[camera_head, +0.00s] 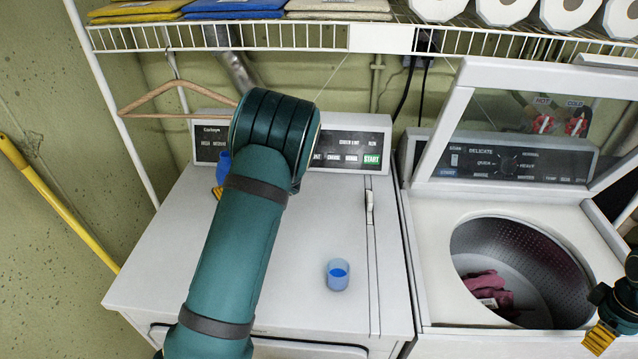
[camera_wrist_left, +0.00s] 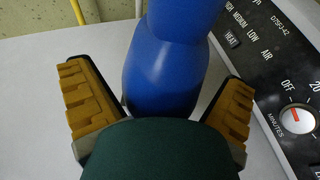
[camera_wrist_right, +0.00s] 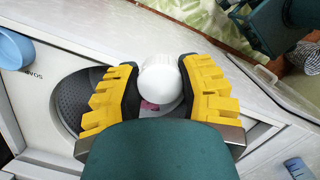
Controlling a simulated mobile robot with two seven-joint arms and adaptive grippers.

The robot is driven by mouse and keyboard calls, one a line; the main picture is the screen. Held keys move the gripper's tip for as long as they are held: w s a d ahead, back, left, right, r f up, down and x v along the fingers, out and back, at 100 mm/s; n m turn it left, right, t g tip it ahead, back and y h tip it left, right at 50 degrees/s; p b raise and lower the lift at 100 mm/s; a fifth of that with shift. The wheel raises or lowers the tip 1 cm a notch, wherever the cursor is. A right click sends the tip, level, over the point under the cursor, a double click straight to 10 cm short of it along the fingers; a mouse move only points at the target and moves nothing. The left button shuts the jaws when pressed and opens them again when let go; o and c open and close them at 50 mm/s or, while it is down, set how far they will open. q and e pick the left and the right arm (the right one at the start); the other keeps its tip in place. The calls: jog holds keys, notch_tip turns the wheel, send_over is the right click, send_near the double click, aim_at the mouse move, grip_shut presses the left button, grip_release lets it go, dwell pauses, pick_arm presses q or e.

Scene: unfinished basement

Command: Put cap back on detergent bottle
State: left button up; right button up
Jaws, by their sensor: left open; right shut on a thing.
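A blue detergent bottle (camera_head: 224,166) stands at the back of the white dryer top, mostly hidden by my left arm. It shows larger in the left wrist view (camera_wrist_left: 165,70), its upper end cut off by the frame. My left gripper (camera_wrist_left: 157,82) is open, one finger on each side of the bottle with gaps showing. In the head view only a bit of that gripper (camera_head: 217,192) shows. My right gripper (camera_head: 601,338) is at the right edge, over the washer's front. In the right wrist view it is shut on a white rounded thing (camera_wrist_right: 160,84), which looks like the cap.
A translucent cup (camera_head: 338,275) with blue liquid stands on the dryer (camera_head: 290,300). The open washer drum (camera_head: 540,270) holds dark red cloth (camera_head: 487,288); its glass lid (camera_head: 525,125) is raised. A wire shelf (camera_head: 250,38) and wooden hanger (camera_head: 170,100) are above. The dryer's front middle is otherwise clear.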

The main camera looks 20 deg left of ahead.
pick_arm(q)
jog(key=c, duration=1.4)
jog(key=shift+r, duration=0.15)
notch_tip(320, 180, up, 10)
jog(key=shift+f+p, duration=0.1)
jog(key=shift+p, duration=0.35)
jog(key=shift+o, duration=1.3)
jog(key=shift+c, duration=1.2)
